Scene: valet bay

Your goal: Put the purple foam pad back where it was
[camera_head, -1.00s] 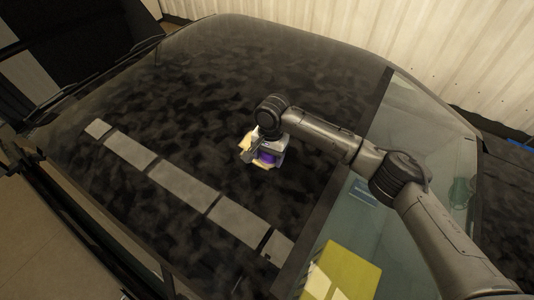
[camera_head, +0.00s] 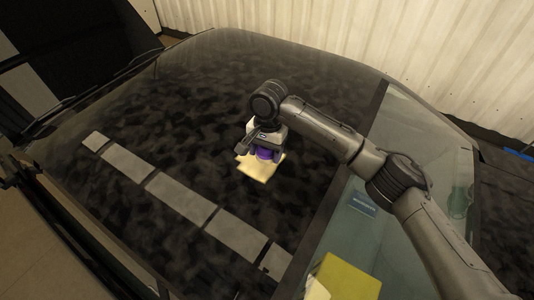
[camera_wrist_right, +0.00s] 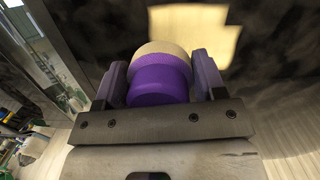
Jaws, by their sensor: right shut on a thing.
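The purple foam pad (camera_head: 266,154) is a round piece with a cream face that shows in the right wrist view (camera_wrist_right: 160,78). My right gripper (camera_head: 265,150) is shut on the pad, with a finger on each side of it. It holds the pad over the dark mottled car panel (camera_head: 170,110), close to a cream cloth-like patch (camera_head: 258,168). The patch also shows beyond the pad in the right wrist view (camera_wrist_right: 200,28). I cannot tell the exact gap between pad and panel. My left gripper is not in view.
A row of grey squares (camera_head: 182,193) runs along the near side of the panel. To the right are the car's glass (camera_head: 400,130), a yellow-green sheet (camera_head: 345,278) and a small blue item (camera_head: 362,204). A pale corrugated wall (camera_head: 340,30) stands behind.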

